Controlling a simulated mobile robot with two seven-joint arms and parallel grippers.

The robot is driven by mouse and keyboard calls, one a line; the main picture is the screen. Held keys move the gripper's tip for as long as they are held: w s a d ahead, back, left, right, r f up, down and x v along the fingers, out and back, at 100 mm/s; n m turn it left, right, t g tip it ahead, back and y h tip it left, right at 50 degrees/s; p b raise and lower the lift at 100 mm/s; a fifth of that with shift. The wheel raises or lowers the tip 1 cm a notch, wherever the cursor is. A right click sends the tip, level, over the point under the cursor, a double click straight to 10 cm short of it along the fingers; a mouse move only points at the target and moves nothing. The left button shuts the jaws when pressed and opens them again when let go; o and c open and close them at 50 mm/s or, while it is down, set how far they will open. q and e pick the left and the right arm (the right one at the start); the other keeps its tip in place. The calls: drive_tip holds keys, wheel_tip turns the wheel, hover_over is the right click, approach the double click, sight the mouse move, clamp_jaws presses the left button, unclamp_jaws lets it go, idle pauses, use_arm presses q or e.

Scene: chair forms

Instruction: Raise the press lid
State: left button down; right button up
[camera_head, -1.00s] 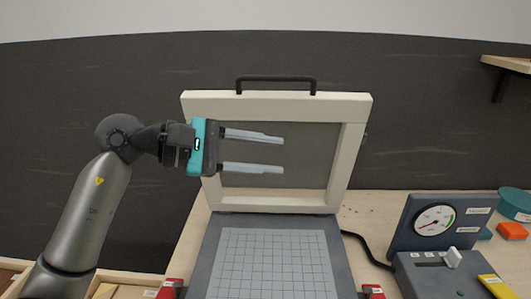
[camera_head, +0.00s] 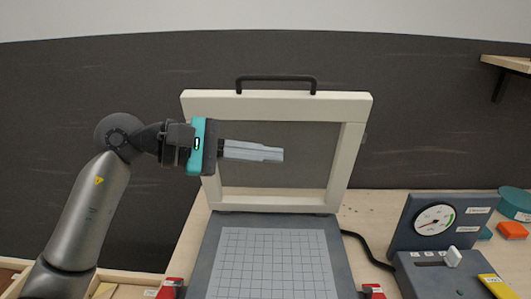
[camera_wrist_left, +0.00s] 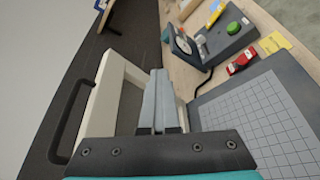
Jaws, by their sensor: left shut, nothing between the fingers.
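The press lid (camera_head: 355,140) is a cream frame with a grey panel, standing upright at the back of the press. Its black handle (camera_head: 276,79) is on the top edge. The lid frame also shows in the left wrist view (camera_wrist_left: 103,100), with the handle (camera_wrist_left: 66,120) at its left. The press base (camera_head: 275,262) lies flat in front, with a white gridded sheet. My left gripper (camera_head: 282,155) is shut and empty, its fingers pointing right in front of the lid's panel. It also shows in the left wrist view (camera_wrist_left: 158,75). My right gripper is not in view.
A dial gauge panel (camera_head: 435,218) and a control box (camera_head: 448,275) with a white lever stand at right. Red clamps (camera_head: 373,291) flank the base's front. An orange block (camera_head: 512,231) and a teal bowl (camera_head: 515,203) are far right. A black cable runs behind.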

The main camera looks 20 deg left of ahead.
use_arm(q)
drive_tip(key=c, duration=1.6)
unclamp_jaws()
drive_tip(key=c, duration=0.8)
unclamp_jaws()
drive_tip(key=shift+c, duration=0.2)
drive_tip(key=b+v, duration=0.4)
drive_tip(key=v, duration=1.1)
drive_tip(key=shift+s, duration=0.1)
drive_tip(key=shift+c, duration=0.4)
